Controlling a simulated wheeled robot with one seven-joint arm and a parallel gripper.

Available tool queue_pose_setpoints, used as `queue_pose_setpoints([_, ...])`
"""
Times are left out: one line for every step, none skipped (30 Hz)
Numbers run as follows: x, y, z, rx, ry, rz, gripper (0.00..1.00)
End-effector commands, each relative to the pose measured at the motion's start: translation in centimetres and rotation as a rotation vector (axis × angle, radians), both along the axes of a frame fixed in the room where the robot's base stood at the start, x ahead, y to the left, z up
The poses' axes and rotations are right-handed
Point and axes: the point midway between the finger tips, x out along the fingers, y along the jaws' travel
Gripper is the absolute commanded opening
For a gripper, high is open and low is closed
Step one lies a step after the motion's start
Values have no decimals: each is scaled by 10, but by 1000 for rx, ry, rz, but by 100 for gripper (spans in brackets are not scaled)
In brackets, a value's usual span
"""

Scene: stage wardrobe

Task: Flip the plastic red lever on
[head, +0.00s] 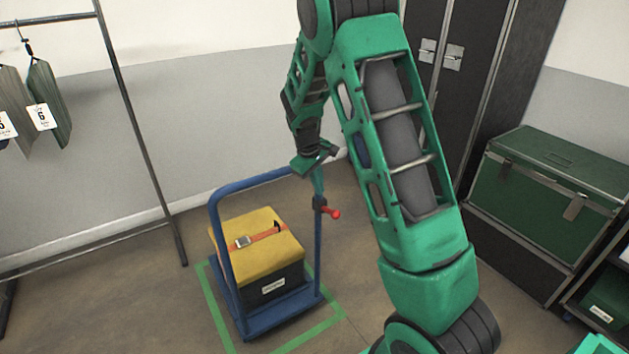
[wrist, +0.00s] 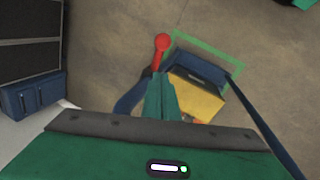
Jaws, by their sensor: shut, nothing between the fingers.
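The red lever (head: 331,212) sticks out to the right from a dark mount on the right upright of a blue trolley handle (head: 216,235). In the wrist view the red lever (wrist: 162,44) shows its round knob just beyond my fingertips. My gripper (head: 319,190) points down just above the lever's mount, by the handle's top right corner. In the wrist view my gripper (wrist: 160,77) has its green fingers together with nothing between them. The lever's base is partly hidden behind the fingertips, and I cannot tell whether they touch it.
The trolley carries a case with a yellow lid (head: 257,242) and an orange strap. Green floor tape (head: 325,325) surrounds it. A clothes rail (head: 130,110) stands left. A green trunk (head: 540,200) and dark cabinets (head: 450,80) stand right. The floor left of the trolley is clear.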

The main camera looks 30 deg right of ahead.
Motion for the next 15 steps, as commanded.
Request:
queue_pose_setpoints([0,-3,-11,0,4,-2,0])
queue_pose_setpoints([0,-4,-16,0,4,-2,0])
queue_pose_setpoints([1,-6,-23,0,3,-2,0])
queue_pose_setpoints([1,-8,-29,0,3,-2,0])
queue_pose_setpoints([1,-9,-34,0,4,-2,0])
queue_pose_setpoints([2,-11,-40,0,3,-2,0])
queue_pose_setpoints([-2,-13,-43,0,3,-2,0])
queue_pose_setpoints([-6,-14,-46,0,4,-2,0])
queue_pose_setpoints([-9,-16,-49,0,2,-1,0])
queue_pose_setpoints([-12,-18,-52,0,2,-1,0])
queue_pose_setpoints([-14,-19,-54,1,2,-2,0])
queue_pose_setpoints([-16,-20,-57,1,1,0,0])
queue_pose_setpoints([-18,-21,-59,1,1,0,0])
queue_pose_setpoints([-19,-22,-60,1,1,0,0])
queue_pose_setpoints([-21,-23,-61,2,1,0,0])
